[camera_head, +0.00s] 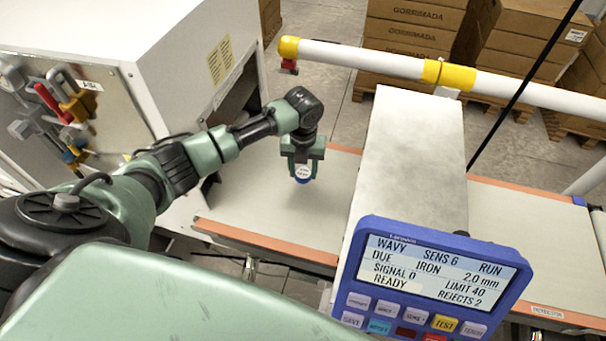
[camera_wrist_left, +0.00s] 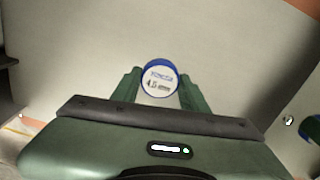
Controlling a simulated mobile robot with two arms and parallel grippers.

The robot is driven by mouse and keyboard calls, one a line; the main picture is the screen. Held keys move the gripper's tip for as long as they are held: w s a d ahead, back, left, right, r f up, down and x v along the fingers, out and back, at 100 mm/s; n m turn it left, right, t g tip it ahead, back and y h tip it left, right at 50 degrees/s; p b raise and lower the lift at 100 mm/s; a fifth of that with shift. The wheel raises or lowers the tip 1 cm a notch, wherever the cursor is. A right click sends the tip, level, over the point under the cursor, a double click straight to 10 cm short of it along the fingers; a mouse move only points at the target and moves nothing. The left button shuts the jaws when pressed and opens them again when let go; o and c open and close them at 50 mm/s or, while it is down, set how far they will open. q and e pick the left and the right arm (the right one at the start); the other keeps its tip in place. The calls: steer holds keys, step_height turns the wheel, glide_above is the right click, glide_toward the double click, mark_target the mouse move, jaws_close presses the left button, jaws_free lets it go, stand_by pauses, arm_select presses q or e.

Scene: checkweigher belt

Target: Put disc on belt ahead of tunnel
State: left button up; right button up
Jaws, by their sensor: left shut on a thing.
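A small white disc with a blue rim (camera_head: 303,172) is between the fingers of my left gripper (camera_head: 303,165). In the left wrist view the disc (camera_wrist_left: 159,78) faces the camera, with a label that seems to read 4.5 mm, and my left gripper (camera_wrist_left: 160,90) is shut on it. The gripper points down over the pale belt (camera_head: 335,185); I cannot tell whether the disc touches it. The grey tunnel (camera_head: 412,150) spans the belt to the right of the gripper, apart from it. My right gripper is not in view.
A blue control panel (camera_head: 433,280) stands at the front, its screen reading "DUE IRON 2.0 mm". A white cabinet (camera_head: 190,70) with hanging locks stands at the left. A white and yellow rail (camera_head: 390,63) runs behind the belt. Belt between cabinet and tunnel is otherwise clear.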

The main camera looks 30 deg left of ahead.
mark_target(303, 172)
arm_select(q)
step_height(303, 172, down, 3)
steer(key=shift+s+r, duration=0.1)
steer(key=shift+r, duration=0.1)
steer(key=shift+f, duration=0.45)
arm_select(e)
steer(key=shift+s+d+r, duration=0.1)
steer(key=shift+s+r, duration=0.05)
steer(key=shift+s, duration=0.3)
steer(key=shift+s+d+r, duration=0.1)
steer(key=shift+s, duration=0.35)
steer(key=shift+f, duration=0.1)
arm_select(q)
steer(key=o, duration=1.4)
steer(key=shift+f, duration=0.1)
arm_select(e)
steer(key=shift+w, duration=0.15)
